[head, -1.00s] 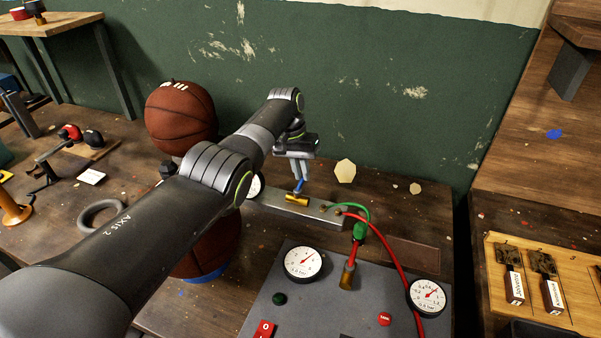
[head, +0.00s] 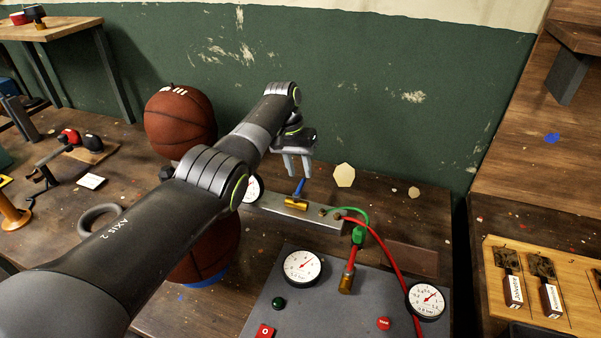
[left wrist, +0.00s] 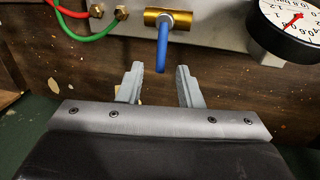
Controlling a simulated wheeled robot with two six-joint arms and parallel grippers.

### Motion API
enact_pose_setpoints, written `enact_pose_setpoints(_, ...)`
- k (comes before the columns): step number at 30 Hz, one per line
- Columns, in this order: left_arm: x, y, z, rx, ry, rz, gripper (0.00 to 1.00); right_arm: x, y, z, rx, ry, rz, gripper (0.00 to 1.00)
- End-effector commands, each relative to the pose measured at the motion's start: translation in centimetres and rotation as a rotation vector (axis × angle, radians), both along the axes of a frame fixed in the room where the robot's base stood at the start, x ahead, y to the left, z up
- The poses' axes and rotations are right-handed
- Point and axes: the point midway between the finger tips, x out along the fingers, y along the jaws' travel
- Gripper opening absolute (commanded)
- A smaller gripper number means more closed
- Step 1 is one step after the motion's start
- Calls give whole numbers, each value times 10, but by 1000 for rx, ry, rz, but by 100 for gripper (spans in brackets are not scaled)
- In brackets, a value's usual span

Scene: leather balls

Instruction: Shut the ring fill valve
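A brass valve (head: 296,204) with a blue lever (head: 300,188) sits on a grey metal manifold bar (head: 322,213); no label on it can be read. In the left wrist view, the brass body (left wrist: 178,20) lies along the bar and the blue lever (left wrist: 161,48) stands out across it, towards my gripper. My left gripper (head: 297,174) is open just above the lever. In the left wrist view its two fingertips (left wrist: 157,72) stand apart on both sides of the lever's free end, with gaps and nothing held. My right gripper is not in view.
A green hose (head: 357,211) and a red hose (head: 388,262) leave the bar's right end. A gauge (left wrist: 290,28) sits beside the valve. A grey panel (head: 330,300) with gauges and buttons lies in front. A basketball (head: 181,119) is left of my arm.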

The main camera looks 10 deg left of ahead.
Motion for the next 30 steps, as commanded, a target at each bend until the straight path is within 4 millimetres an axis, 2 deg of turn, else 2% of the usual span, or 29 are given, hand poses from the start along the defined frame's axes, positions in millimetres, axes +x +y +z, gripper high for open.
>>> enact_pose_setpoints(9,5,16,78,1,-6,1,33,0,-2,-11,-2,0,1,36)
enact_pose_setpoints(15,6,24,121,-1,-3,2,33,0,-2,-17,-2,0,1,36)
enact_pose_setpoints(21,6,27,141,0,0,1,33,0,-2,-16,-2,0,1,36)
enact_pose_setpoints(30,6,29,146,0,0,0,33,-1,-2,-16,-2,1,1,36)
